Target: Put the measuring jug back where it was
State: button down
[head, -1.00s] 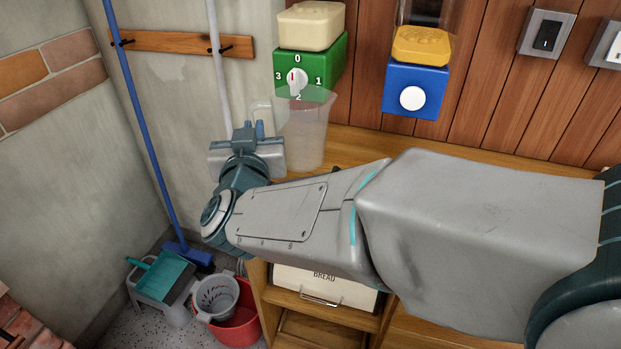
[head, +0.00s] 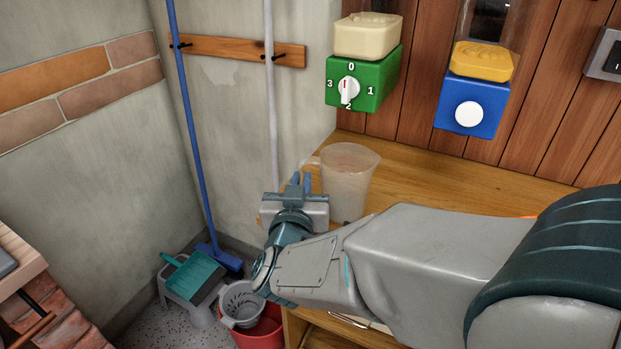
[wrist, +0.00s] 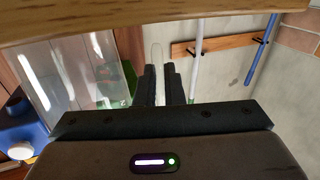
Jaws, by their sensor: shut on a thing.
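The measuring jug (head: 348,182) is a clear, tapered plastic jug, upright at the left end of the wooden counter (head: 425,180). Its handle is on its left side. My gripper (head: 303,182) is at that side, shut on the handle. In the wrist view, which is upside down, the jug (wrist: 62,75) fills the left and its pale handle (wrist: 156,58) runs between the two dark fingers (wrist: 160,84). The jug's base is partly hidden by my arm. I cannot tell whether it touches the counter.
A green box (head: 362,84) with a numbered dial and a blue box (head: 471,106) with a white knob are on the wood wall above the counter. A blue-handled broom (head: 190,120) and a pale pole (head: 270,100) stand left. A red bucket (head: 262,333) is below.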

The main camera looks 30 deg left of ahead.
jog(key=shift+f, duration=0.2)
jog(key=c, duration=1.5)
grip_release()
jog(key=shift+c, duration=0.2)
jog(key=shift+r, duration=0.1)
jog(key=shift+r, duration=0.2)
jog(key=v, duration=1.2)
jog(key=shift+p, duration=0.45)
